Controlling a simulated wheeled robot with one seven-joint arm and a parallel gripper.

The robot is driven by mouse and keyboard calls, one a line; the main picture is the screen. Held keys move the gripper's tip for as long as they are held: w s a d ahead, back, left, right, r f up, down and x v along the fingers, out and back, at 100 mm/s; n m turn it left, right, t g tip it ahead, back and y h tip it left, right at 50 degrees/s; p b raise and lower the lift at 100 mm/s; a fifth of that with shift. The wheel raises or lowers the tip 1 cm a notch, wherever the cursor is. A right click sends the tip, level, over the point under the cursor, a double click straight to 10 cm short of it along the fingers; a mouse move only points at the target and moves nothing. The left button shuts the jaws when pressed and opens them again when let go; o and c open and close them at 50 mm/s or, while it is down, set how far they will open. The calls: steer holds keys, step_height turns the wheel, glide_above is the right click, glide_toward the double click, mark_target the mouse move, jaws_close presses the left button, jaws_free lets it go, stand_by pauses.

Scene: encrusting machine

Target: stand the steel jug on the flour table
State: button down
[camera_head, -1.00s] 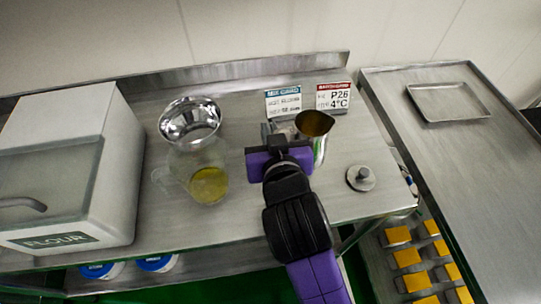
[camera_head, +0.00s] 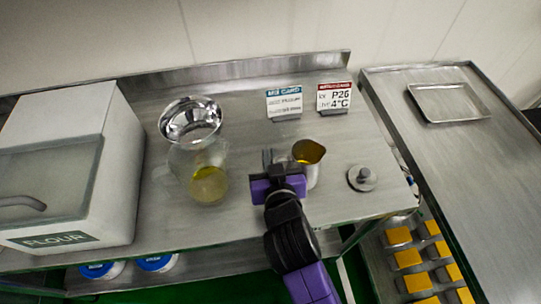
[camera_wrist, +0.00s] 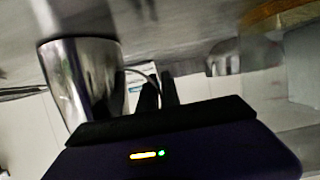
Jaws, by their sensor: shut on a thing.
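The steel jug (camera_head: 311,174) is upright over the right half of the flour table (camera_head: 240,222), with amber liquid showing in its mouth. In the wrist view the jug (camera_wrist: 85,80) fills the left side, and its thin handle runs to my fingers. My gripper (camera_head: 279,163) is left of the jug, shut on the handle; it also shows in the wrist view (camera_wrist: 158,92). The jug's base is close to the tabletop, but I cannot tell whether it touches.
A glass pitcher (camera_head: 208,183) with a steel funnel bowl (camera_head: 190,120) stands left of my gripper. The flour bin (camera_head: 70,170) is farther left. A knobbed steel piece (camera_head: 362,178) lies right of the jug. Two cards (camera_head: 284,102) (camera_head: 334,96) stand behind, with clear tabletop before them.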

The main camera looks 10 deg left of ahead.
steer(key=c, duration=1.6)
jaws_free()
steer(key=shift+f, duration=0.1)
steer(key=shift+o, duration=0.2)
steer(key=v, duration=1.2)
steer(key=shift+b, duration=0.4)
